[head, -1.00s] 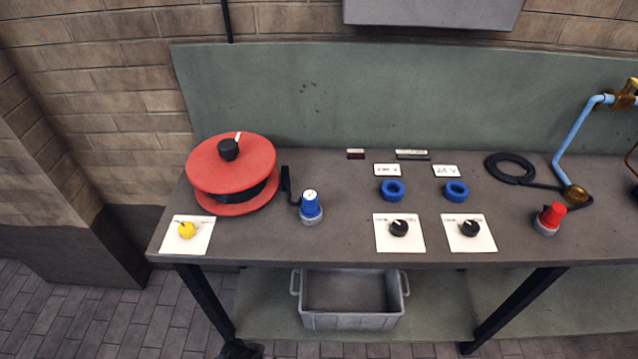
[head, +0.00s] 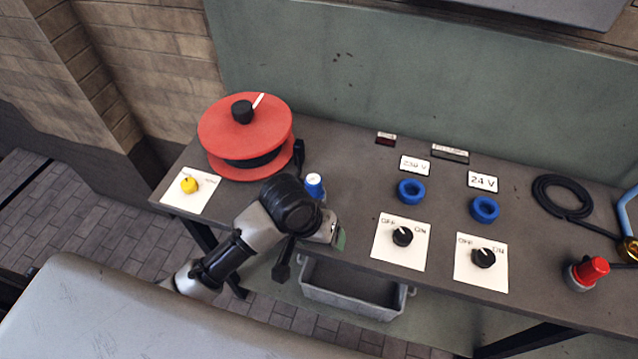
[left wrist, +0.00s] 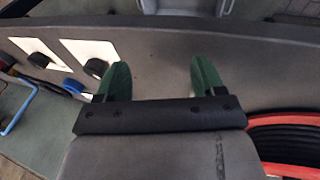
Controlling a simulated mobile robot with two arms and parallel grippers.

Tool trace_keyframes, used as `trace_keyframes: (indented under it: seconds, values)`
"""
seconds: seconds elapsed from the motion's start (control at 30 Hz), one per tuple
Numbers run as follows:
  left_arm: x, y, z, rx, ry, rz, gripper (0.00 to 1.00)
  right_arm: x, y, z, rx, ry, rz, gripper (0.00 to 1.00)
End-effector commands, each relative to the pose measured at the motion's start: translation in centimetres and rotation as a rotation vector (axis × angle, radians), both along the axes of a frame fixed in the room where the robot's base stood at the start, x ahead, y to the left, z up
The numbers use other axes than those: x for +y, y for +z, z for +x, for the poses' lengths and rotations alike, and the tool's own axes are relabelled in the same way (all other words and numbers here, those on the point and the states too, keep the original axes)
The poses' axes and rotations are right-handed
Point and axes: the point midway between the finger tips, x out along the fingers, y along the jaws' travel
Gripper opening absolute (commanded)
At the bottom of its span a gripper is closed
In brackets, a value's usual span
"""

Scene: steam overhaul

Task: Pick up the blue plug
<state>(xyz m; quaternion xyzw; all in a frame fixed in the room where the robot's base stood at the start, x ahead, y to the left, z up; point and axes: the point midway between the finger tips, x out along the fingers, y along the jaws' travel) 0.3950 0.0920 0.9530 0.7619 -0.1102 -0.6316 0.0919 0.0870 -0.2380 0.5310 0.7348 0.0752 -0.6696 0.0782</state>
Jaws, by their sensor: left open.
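The blue plug (head: 314,182), with a white top, stands on the bench to the right of the red cable reel. My left arm hides its lower part in the head view. My left gripper (head: 338,238) is over the bench's front part, nearer to me than the plug and slightly to its right. In the left wrist view the left gripper (left wrist: 160,76) has its two green fingers spread, with nothing between them. I do not make out the plug in that view. My right gripper is not in view.
The red cable reel (head: 245,125) stands at left behind a yellow knob (head: 189,185). Two blue sockets (head: 411,191) (head: 484,208) sit behind two black switches (head: 402,236) (head: 483,258). A red plug (head: 590,270) is at right. A grey crate (head: 350,300) is below the bench.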

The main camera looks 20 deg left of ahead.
Motion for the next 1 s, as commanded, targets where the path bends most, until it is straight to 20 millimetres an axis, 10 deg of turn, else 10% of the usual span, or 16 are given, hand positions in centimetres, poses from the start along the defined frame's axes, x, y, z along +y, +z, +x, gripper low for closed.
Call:
trace_keyframes:
  seconds: [0.7,1.0]
  values:
    - [4.5,8.6,11.3,0.245,0.477,0.231,0.69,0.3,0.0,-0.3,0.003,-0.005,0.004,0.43]
    - [5.0,5.8,11.6,0.259,0.514,0.245,0.69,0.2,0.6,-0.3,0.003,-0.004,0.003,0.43]
